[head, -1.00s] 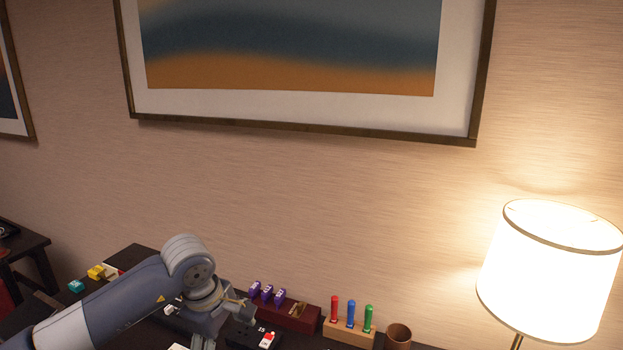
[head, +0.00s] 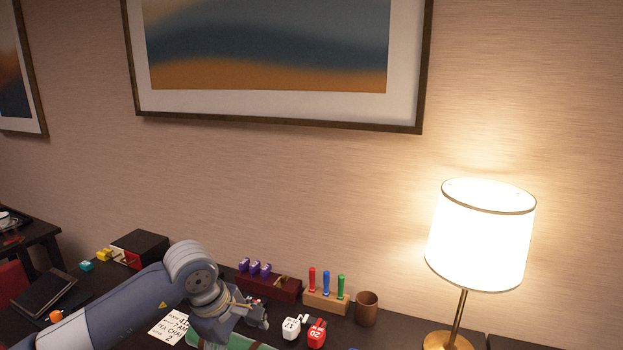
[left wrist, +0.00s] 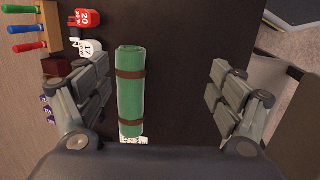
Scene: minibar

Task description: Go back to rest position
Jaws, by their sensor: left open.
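My left gripper (left wrist: 150,100) is open, its two fingers wide apart over the dark table. In the left wrist view a rolled green mat with brown bands (left wrist: 131,85) lies between and below the fingers, and I see no contact. In the head view my left arm comes in from the lower left and its gripper is over the table, its fingers partly hidden by the wrist. Part of the green roll (head: 236,341) shows beside it. My right gripper is in neither view.
Behind stand a dark red holder (head: 283,289) with purple pieces, a wooden block (head: 327,301) with coloured sticks, and a brown cup (head: 367,309). A lit lamp (head: 481,235) stands right.

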